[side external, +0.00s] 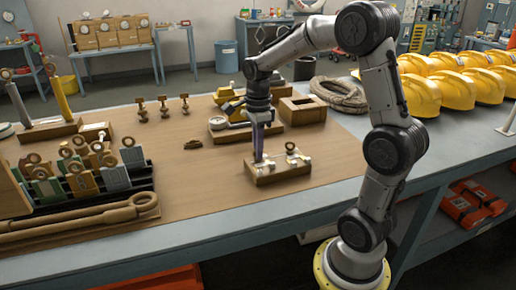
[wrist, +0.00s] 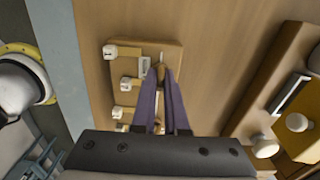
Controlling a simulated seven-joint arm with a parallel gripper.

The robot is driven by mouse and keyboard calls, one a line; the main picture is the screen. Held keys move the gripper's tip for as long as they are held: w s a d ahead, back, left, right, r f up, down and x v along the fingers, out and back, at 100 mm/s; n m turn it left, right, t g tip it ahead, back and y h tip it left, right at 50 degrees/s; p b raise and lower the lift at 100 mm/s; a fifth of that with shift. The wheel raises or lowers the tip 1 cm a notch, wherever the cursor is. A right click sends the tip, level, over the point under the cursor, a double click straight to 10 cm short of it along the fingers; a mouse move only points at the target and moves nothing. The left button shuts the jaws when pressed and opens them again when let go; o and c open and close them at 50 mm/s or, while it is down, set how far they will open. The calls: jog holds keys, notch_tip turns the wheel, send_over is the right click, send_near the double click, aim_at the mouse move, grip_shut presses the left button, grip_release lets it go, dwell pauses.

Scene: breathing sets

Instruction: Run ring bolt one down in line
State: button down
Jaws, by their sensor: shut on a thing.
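A small wooden block (side external: 283,173) with pale fittings on top lies on the brown mat. In the wrist view the block (wrist: 171,47) shows white-ended, yellow-stemmed fittings (wrist: 128,83) along its left side. My gripper (side external: 263,158) points down over the block's left part. Its purple fingers (wrist: 161,76) are shut on a small brown ring bolt (wrist: 160,70), mostly hidden between them. I cannot tell how deep it sits in the block. Another small ring-topped piece (side external: 290,147) stands on the block's right part. Several similar bolts (side external: 163,104) stand upright farther back on the mat.
A rack of ring-topped pieces (side external: 115,178) and a long brown wrench (side external: 85,221) lie at left. A square wooden box (side external: 303,110), a rope coil (side external: 339,94) and yellow helmets (side external: 420,95) stand behind and right. The mat in front of the block is clear.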

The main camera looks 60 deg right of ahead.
jog(key=shift+w+d+r, duration=0.1)
jog(key=shift+w+r, duration=0.05)
jog(key=shift+r, duration=0.1)
jog(key=c, duration=1.1)
grip_release()
jog(key=shift+o, duration=0.8)
jog(key=shift+f, duration=0.15)
notch_tip(320, 180, up, 14)
jog(key=shift+f, duration=0.1)
